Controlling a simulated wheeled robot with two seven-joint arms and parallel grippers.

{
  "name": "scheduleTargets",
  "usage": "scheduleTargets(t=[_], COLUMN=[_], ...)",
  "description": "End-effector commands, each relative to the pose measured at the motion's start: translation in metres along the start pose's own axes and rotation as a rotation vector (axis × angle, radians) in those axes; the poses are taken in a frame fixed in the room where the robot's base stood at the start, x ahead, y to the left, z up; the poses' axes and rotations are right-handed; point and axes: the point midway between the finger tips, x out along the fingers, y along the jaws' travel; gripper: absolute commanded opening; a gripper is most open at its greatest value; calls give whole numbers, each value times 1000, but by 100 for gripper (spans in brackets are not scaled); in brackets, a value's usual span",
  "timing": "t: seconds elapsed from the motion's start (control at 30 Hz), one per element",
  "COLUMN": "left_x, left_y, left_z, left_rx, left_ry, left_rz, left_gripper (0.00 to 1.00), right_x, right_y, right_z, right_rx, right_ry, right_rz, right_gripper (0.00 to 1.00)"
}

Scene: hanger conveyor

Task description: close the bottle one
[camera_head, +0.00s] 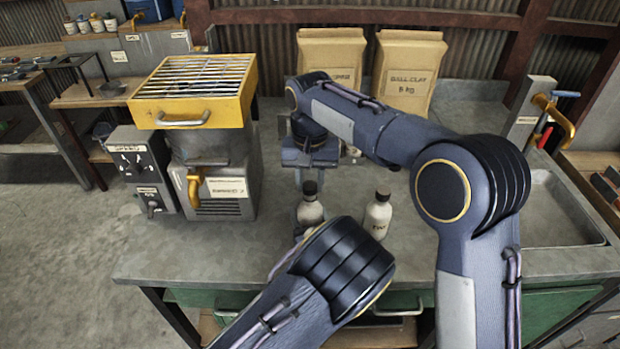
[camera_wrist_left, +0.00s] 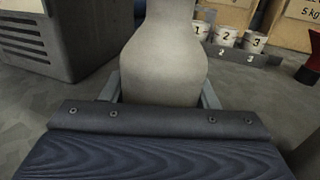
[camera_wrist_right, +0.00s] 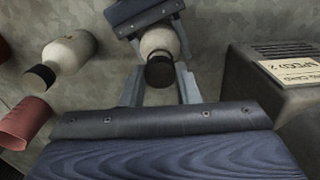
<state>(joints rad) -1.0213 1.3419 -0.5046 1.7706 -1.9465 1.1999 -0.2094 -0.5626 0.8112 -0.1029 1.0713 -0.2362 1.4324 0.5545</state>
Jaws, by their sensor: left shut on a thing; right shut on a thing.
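A pale bottle (camera_head: 310,212) with a dark cap (camera_head: 310,187) stands upright on the grey workbench. My left gripper (camera_wrist_left: 163,98) is shut on the bottle's body, seen close up in the left wrist view. My right gripper (camera_wrist_right: 159,72) comes down from above and is shut on the dark cap, which is lined up over the bottle's mouth. Whether the cap is fully seated cannot be told. A second pale bottle (camera_head: 378,218) with a dark cap stands to the right, with writing on its front. The held bottle's label is hidden.
A kiln-like machine with a yellow grill top (camera_head: 195,90) stands left of the bottles. Two clay bags (camera_head: 408,72) stand behind. Small numbered pots (camera_wrist_left: 226,37) show in the left wrist view. A sink (camera_head: 560,215) is at right.

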Motion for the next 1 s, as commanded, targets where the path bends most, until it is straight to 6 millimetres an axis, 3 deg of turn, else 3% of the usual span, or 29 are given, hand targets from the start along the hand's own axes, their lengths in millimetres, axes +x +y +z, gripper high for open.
scheduleTargets(t=[0.87, 0.9, 1.0], left_x=[0, 0, 0], left_y=[0, 0, 0], left_z=[0, 0, 0], left_rx=[0, 0, 0], left_ry=[0, 0, 0], left_rz=[0, 0, 0], left_gripper=[13, 0, 0], right_x=[12, 11, 11], right_y=[0, 0, 0], right_z=[0, 0, 0], right_rx=[0, 1, 58], right_ry=[-1, 0, 0], right_rz=[0, 0, 1], right_gripper=[8, 8, 8])
